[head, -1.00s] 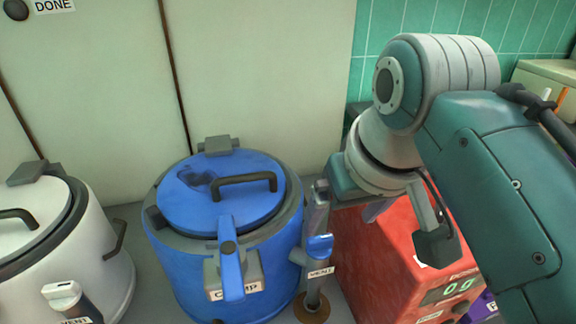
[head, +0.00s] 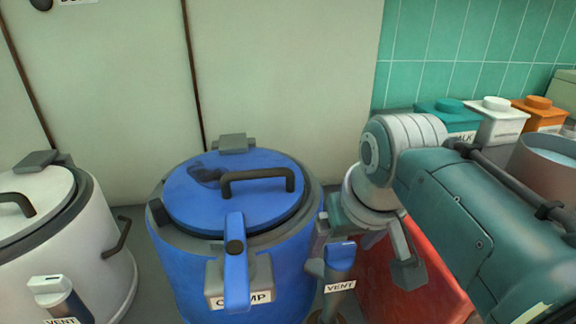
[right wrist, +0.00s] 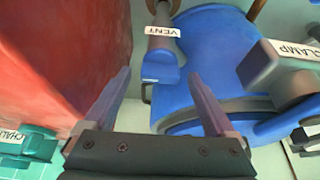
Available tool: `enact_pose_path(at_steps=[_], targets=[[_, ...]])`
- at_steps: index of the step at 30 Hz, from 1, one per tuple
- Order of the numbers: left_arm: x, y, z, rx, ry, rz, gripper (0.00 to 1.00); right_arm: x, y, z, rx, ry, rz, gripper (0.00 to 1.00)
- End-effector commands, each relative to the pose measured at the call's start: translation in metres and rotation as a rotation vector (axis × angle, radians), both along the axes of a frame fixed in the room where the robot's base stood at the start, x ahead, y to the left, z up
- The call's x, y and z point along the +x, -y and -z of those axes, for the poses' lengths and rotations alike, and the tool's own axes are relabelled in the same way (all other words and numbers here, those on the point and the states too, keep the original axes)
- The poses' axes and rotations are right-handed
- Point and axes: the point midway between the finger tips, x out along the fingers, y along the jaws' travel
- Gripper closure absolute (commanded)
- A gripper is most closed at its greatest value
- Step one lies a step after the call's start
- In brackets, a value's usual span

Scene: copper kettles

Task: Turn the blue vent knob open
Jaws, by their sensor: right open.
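The blue vent knob (head: 340,252) sits on a grey stem with a VENT label, just right of the blue kettle (head: 270,215). My right gripper (head: 343,238) is low beside the knob, fingers apart. In the right wrist view the blue knob (right wrist: 163,72) lies between the two open fingertips of the gripper (right wrist: 158,78). Whether a finger touches it I cannot tell. The gripper holds nothing. My left gripper is not in view.
A blue clamp lever (head: 236,250) is on the kettle's front. A white kettle (head: 75,235) with its own VENT label stands left. A red box (head: 415,285) is right of the knob, under my arm. Lidded canisters (head: 495,125) stand at the back right.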

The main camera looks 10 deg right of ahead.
Motion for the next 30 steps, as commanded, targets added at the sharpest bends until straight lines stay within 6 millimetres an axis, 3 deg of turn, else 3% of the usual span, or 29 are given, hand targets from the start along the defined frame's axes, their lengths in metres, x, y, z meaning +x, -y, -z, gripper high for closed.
enact_pose_path(at_steps=[6, 27, 30], targets=[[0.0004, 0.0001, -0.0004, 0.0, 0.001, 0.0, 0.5, 0.0001, 0.0002, -0.0004, 0.0, 0.0, 0.0, 0.11], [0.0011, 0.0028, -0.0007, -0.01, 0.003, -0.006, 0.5, -0.0001, 0.0001, -0.0003, 0.0, 0.0, 0.0, 0.9], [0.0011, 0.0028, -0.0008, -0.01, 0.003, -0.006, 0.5, -0.0001, 0.0001, -0.0004, 0.0, 0.0, 0.0, 0.96]])
